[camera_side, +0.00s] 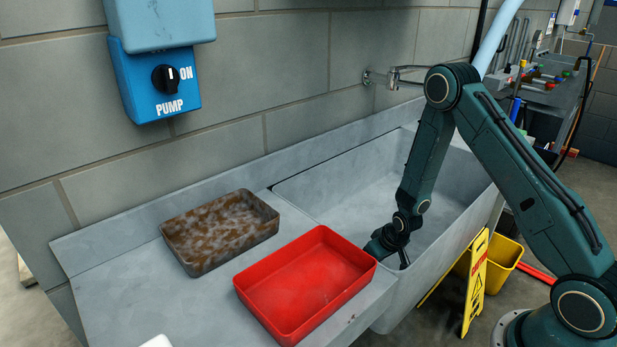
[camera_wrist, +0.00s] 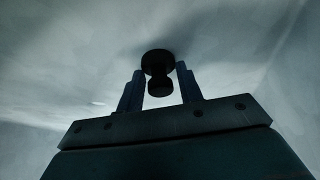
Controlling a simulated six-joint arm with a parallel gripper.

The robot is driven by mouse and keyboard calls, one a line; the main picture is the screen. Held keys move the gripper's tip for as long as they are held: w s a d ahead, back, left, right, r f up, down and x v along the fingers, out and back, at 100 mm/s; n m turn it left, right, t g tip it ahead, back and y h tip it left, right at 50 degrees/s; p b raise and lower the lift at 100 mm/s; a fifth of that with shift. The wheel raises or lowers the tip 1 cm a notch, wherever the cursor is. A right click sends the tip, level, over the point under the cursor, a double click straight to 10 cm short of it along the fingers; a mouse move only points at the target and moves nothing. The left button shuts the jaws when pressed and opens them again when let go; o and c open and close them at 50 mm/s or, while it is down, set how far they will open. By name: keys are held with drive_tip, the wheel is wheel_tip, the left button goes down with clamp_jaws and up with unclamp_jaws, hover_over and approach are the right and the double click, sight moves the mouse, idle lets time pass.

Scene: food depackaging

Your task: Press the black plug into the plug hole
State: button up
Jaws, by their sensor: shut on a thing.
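The black plug (camera_wrist: 158,64) is between the two fingers of my gripper (camera_wrist: 159,85) in the wrist view, and the fingers are shut on it. In the side view my gripper (camera_side: 402,262) reaches down into the grey sink basin (camera_side: 345,185), near its front wall. The plug is too small and dark to make out there. In the wrist view pale basin surface lies beyond the plug. I cannot tell whether the plug touches it. The plug hole is not clearly visible in either view.
A red tray (camera_side: 300,290) and a dirty brown tray (camera_side: 220,232) stand on the drainboard left of the basin. A tap (camera_side: 398,77) juts from the wall above the basin. A blue pump switch (camera_side: 160,80) is on the wall. A yellow sign (camera_side: 475,285) and yellow bucket (camera_side: 503,262) stand on the floor.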

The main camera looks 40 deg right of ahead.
drive_tip(key=shift+f, duration=0.2)
drive_tip(key=o, duration=1.1)
drive_tip(key=shift+r, duration=0.15)
drive_tip(key=v, duration=1.3)
drive_tip(key=shift+s+r, duration=0.2)
drive_tip(key=shift+s, duration=0.1)
